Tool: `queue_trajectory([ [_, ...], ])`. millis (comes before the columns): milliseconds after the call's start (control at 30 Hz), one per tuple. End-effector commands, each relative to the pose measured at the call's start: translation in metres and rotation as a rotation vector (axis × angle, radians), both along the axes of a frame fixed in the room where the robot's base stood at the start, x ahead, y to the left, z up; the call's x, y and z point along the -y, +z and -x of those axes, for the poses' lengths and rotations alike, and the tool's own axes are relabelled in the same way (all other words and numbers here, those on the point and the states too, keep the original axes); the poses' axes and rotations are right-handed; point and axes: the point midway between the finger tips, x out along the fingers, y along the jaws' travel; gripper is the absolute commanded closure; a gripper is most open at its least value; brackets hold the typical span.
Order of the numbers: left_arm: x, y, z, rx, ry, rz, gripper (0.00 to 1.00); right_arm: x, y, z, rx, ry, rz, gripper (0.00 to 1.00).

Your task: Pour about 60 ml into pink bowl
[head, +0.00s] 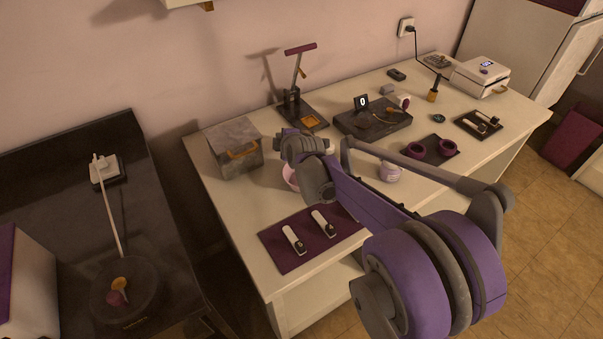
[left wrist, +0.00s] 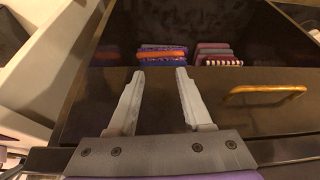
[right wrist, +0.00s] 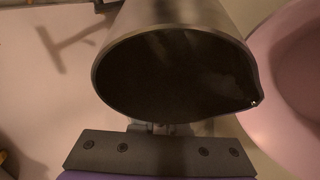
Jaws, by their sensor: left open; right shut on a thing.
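The pink bowl (head: 289,178) is on the white table, mostly hidden behind my right arm in the head view. In the right wrist view the pink bowl (right wrist: 296,75) fills the right side. A metal jug (right wrist: 165,25) with a dark inside is held by my right gripper (right wrist: 160,128), whose fingers are mostly hidden beneath it. The jug's spout points right, close to the bowl's rim, with a small glint at its tip. I cannot tell the liquid level or whether any flows. My left gripper (left wrist: 158,75) is open and empty, in front of an open drawer.
The drawer (left wrist: 115,110) has an orange handle and holds several folded cloths (left wrist: 163,55). On the table are a grey box (head: 235,155), a purple mat (head: 280,245) with two small devices, and a dark scale (head: 372,120) reading 0.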

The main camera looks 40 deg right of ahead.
Motion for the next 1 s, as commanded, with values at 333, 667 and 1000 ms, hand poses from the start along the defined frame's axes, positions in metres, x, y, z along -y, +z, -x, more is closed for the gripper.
queue_trajectory([
  [333, 0.000, -0.021, -0.001, -0.007, 0.000, 0.000, 0.50, 0.000, -0.001, 0.000, 0.060, 0.001, 0.061, 1.00],
  [667, 0.000, -0.025, -0.001, -0.009, 0.000, 0.000, 0.50, 0.000, 0.003, -0.001, 0.079, 0.001, 0.080, 1.00],
  [1000, 0.000, -0.029, -0.002, -0.010, 0.000, 0.000, 0.50, 0.000, 0.003, -0.001, 0.088, 0.002, 0.090, 1.00],
])
